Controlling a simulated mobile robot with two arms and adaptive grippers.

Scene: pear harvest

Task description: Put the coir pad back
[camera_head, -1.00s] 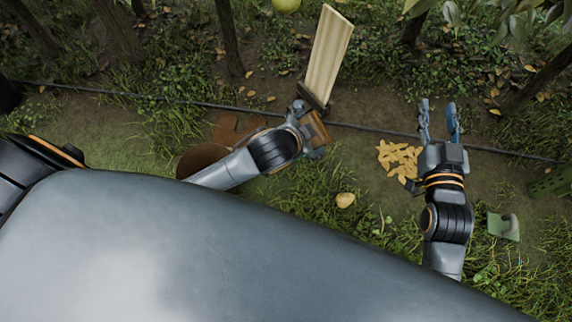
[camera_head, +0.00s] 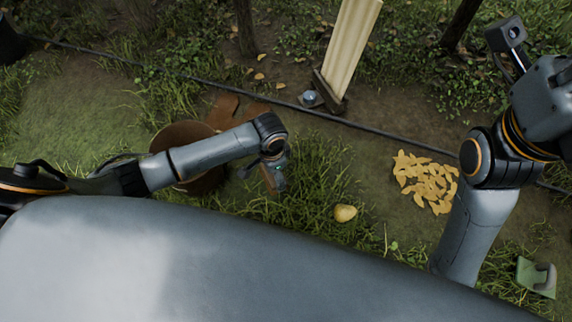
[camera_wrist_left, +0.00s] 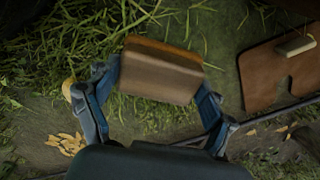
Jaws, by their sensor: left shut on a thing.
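My left gripper (camera_head: 277,175) is shut on a brown block with an orange-brown edge, which I take to be the coir pad (camera_wrist_left: 162,72). In the left wrist view the block sits between the two blue-grey fingers (camera_wrist_left: 153,98), held above the grass. In the head view the arm hides much of the block (camera_head: 268,180). A flat rust-brown board (camera_head: 222,108) lies on the ground beyond the arm. In the left wrist view the board (camera_wrist_left: 262,88) has a notch and a small pale block (camera_wrist_left: 296,45) on it. My right gripper's fingers are not in view.
A round brown container (camera_head: 170,140) stands partly behind my left arm. A pale plank (camera_head: 350,45) stands on a dark base. A dark hose (camera_head: 200,80) crosses the ground. Yellow leaves (camera_head: 428,182), a yellow fruit (camera_head: 345,213) and a green handled thing (camera_head: 536,277) lie to the right.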

